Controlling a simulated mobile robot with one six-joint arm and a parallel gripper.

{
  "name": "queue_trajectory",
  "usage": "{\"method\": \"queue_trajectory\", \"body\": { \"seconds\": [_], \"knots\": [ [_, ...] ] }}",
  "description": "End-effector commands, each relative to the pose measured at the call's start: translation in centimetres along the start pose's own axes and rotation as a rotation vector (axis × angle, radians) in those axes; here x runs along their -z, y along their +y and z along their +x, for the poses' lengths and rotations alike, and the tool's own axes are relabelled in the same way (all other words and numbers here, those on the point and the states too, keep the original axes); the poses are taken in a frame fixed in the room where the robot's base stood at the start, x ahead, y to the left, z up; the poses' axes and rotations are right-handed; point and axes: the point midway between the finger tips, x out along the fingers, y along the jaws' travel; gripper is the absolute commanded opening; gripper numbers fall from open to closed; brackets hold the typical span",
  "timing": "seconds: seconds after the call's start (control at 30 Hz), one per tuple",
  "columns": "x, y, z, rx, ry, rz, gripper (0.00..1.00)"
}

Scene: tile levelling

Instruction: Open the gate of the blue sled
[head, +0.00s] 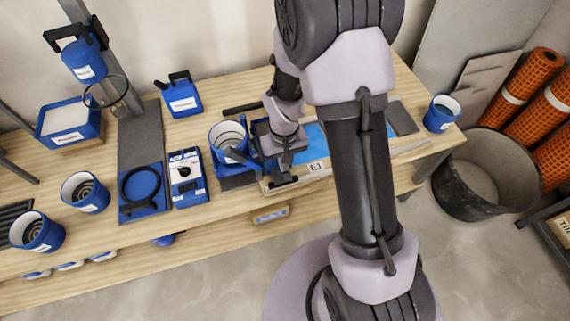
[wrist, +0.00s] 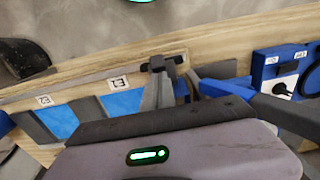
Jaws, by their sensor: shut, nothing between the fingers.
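The blue sled (head: 236,156) stands on the bench, left of my gripper, with a round blue hopper with a pale inside. Blue parts of the sled also show right of my fingers in the wrist view (wrist: 224,87). My gripper (head: 283,181) is shut and empty, low over the front edge of the work area beside the sled. In the wrist view its dark fingertips (wrist: 166,64) are together near the wooden front rail. I cannot make out the sled's gate; my wrist and fingers cover part of that side. I cannot tell whether my fingertips touch the sled.
A blue strip with marked tags (head: 316,167) lies along the work area right of my gripper. A blue device with a dial (head: 187,178) and a blue plate with a black ring (head: 141,191) stand left. A blue bucket (head: 442,113) stands at the bench's right end.

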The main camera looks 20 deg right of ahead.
Motion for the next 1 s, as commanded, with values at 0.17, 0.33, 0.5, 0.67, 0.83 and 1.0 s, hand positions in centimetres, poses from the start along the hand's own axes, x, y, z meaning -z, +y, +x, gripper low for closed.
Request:
{"method": "queue_trajectory", "body": {
  "seconds": [0.17, 0.33, 0.5, 0.67, 0.83, 1.0],
  "knots": [
    [-0.2, 0.0, 0.4, 0.000, -0.007, 0.001, 0.00],
    [-0.5, 0.0, 0.7, 0.000, -0.014, 0.002, 0.00],
    [-0.7, 0.0, 0.8, 0.001, -0.019, 0.003, 0.00],
    [-0.7, 0.0, 0.9, 0.001, -0.020, 0.003, 0.00],
    [-0.7, 0.0, 0.9, 0.001, -0.020, 0.003, 0.00],
    [0.0, -0.1, -0.4, 0.000, -0.013, 0.002, 0.00]
  ]
}}
